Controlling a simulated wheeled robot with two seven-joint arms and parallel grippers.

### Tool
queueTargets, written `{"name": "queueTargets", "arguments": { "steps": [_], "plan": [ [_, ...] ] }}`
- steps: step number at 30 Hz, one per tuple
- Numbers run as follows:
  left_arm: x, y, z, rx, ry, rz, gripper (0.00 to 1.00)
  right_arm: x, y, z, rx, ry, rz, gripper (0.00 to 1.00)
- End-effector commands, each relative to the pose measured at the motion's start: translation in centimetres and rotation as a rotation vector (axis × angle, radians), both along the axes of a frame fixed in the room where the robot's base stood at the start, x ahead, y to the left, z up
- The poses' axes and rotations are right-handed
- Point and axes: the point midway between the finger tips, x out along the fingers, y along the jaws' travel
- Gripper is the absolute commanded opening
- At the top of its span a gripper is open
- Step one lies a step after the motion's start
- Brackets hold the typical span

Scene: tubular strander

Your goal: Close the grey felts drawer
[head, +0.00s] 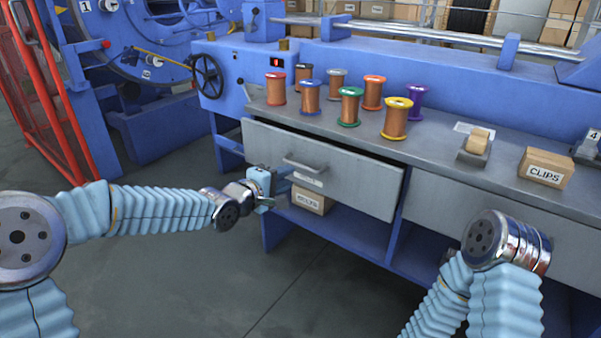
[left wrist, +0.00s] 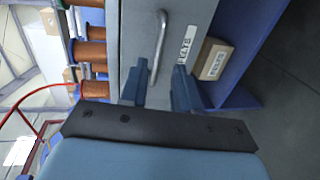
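The grey felts drawer (head: 345,178) is in the bench front and stands out a little, with a dark gap under the worktop. It has a metal bar handle (head: 305,165) and a white label, whose lettering shows sideways in the left wrist view (left wrist: 188,43). My left gripper (head: 272,185) is just in front of the drawer, below and left of the handle. In the left wrist view its two fingers (left wrist: 161,90) are apart with nothing between them, and the handle (left wrist: 160,48) lies ahead, apart from the fingertips. My right arm shows at lower right; its gripper does not show.
Copper wire spools (head: 351,105) stand on the worktop, with a clips box (head: 545,168) at right. A labelled carton (head: 311,200) sits on the blue shelf (head: 345,228) below the drawer. A red fence (head: 50,110) stands left. Floor before the bench is clear.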

Motion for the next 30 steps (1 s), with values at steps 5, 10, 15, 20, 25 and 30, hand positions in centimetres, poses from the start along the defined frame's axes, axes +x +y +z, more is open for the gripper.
{"name": "queueTargets", "arguments": {
  "steps": [5, 10, 15, 20, 25, 30],
  "plan": [
    [3.4, -2.7, -1.0, 0.002, 0.000, -0.003, 0.31, 0.0, 0.0, -0.3, 0.001, 0.001, 0.000, 0.43],
    [5.9, -4.4, -1.6, 0.002, 0.000, -0.001, 0.31, 0.0, 0.1, -0.2, 0.001, 0.000, 0.001, 0.43],
    [7.2, -5.3, -1.9, 0.002, 0.000, 0.000, 0.31, 0.0, 0.1, -0.2, 0.001, 0.000, 0.001, 0.43],
    [7.5, -5.5, -1.9, 0.002, 0.000, 0.001, 0.31, 0.0, 0.1, -0.2, 0.001, 0.000, 0.001, 0.43],
    [7.5, -5.4, -1.9, 0.002, 0.000, 0.001, 0.31, 0.0, 0.1, -0.2, 0.001, 0.000, 0.001, 0.43],
    [7.5, -5.4, -2.0, 0.003, 0.000, 0.001, 0.05, 0.0, 0.1, -0.2, 0.001, 0.000, 0.001, 0.43]
  ]
}}
